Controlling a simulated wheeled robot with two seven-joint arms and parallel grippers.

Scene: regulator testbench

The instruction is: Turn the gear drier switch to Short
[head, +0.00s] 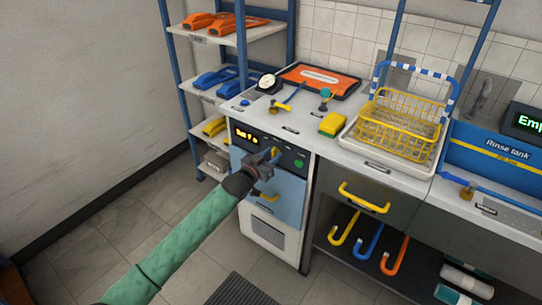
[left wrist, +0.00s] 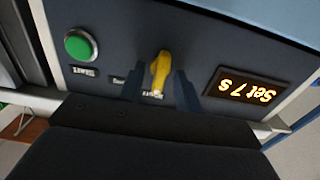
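The gear drier (head: 268,185) is a counter-height unit with a dark control panel and a blue door. Its yellow switch (head: 275,151) shows just beyond my left gripper (head: 268,160). In the left wrist view the yellow switch (left wrist: 160,72) stands between the two fingers of my left gripper (left wrist: 160,88), with a gap visible on each side. The gripper is open around the knob. The small labels near the switch are partly hidden and too blurred to read surely. The lit display (left wrist: 247,90) reads "Set 7 s". My right gripper is not in view.
A green button (left wrist: 81,45) sits beside the switch on the panel. The drier door has a yellow handle (head: 268,198). The counter above holds a gauge (head: 268,83), a yellow block (head: 333,124) and a yellow basket (head: 400,125). Shelves (head: 215,95) stand to the left; floor there is clear.

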